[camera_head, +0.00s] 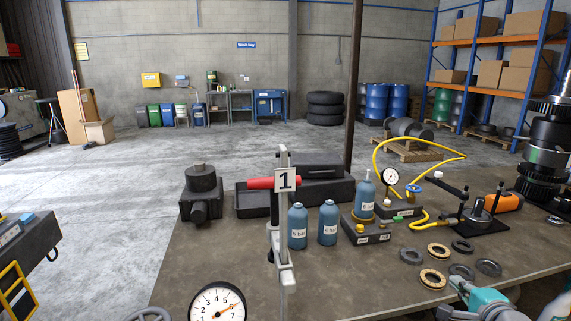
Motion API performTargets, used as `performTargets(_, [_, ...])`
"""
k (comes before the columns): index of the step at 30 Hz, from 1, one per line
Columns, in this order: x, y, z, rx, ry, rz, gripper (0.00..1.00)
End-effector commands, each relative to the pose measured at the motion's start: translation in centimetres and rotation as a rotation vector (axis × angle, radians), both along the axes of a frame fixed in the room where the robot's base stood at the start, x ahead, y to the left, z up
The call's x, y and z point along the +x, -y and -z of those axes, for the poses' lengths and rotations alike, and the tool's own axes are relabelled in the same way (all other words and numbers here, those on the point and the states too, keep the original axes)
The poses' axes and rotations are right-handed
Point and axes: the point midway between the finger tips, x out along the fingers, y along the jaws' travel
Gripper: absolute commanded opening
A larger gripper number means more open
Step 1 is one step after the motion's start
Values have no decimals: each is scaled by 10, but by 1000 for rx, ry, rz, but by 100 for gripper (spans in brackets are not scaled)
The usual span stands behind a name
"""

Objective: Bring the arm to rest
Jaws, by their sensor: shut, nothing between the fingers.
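A teal and grey part (488,304) enters at the bottom right, over the near edge of the table, and is cut off by the frame. I cannot tell whether it is part of my arm.
The workbench (215,255) holds blue bottles (328,222), a black box (330,195), a dial gauge (390,176), yellow hose (425,168), loose rings (433,279) and a tall black and steel stack (548,150). A post with a "1" tag (287,180) rises in front. Open floor (110,220) lies left.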

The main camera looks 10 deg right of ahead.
Motion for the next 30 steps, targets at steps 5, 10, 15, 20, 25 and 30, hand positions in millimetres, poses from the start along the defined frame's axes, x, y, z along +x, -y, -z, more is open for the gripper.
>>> performTargets(5, [-4,-11,16,-25,-8,-9,0])
performTargets(10, [-9,-25,35,-61,-16,-23,0])
performTargets(15, [-19,-44,59,-113,-29,-41,0])
performTargets(20, [-36,-72,93,-193,-48,-70,0])
performTargets(25, [-67,-109,132,-314,-78,-112,0])
performTargets(30, [-104,-143,163,-443,-106,-159,0])
